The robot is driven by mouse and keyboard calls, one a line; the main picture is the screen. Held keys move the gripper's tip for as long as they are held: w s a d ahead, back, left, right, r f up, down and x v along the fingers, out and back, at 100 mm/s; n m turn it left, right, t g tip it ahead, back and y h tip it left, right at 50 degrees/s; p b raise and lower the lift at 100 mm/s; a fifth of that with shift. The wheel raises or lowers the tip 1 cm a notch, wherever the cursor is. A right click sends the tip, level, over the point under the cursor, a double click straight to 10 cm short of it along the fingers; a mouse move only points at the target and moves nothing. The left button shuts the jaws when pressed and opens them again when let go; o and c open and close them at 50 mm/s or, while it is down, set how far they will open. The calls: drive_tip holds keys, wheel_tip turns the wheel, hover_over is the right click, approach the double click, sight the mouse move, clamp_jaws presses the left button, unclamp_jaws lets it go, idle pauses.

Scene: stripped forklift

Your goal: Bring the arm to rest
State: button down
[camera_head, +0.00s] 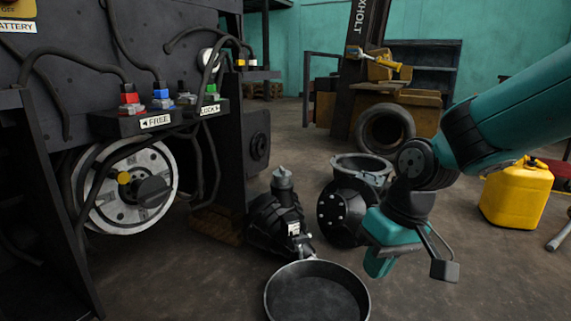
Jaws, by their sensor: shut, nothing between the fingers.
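My arm, teal with dark joints, reaches in from the right in the head view. My gripper (446,270) hangs at its end over the floor, to the right of the dark round pan. It looks shut and holds nothing that I can see. The wrist hides part of the floor behind it. My gripper is apart from the things around it as far as I can see.
The stripped forklift (60,60) with its wheel (128,185) fills the left. A dark pan (318,291), a motor-like part (277,220) and a round housing (343,213) are on the floor.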

drive_tip(key=s+r+n+y+p, duration=0.1)
drive_tip(key=s+r+p, duration=0.2)
drive_tip(key=s+r, duration=0.45)
drive_tip(key=s+r+n+p, duration=0.25)
drive_tip(key=s+r, duration=0.25)
drive_tip(key=s, duration=0.5)
wheel_tip(320, 180, up, 36)
drive_tip(key=p, duration=3.7)
drive_tip(key=shift+w+r+m, duration=0.2)
drive_tip(key=shift+m, duration=0.25)
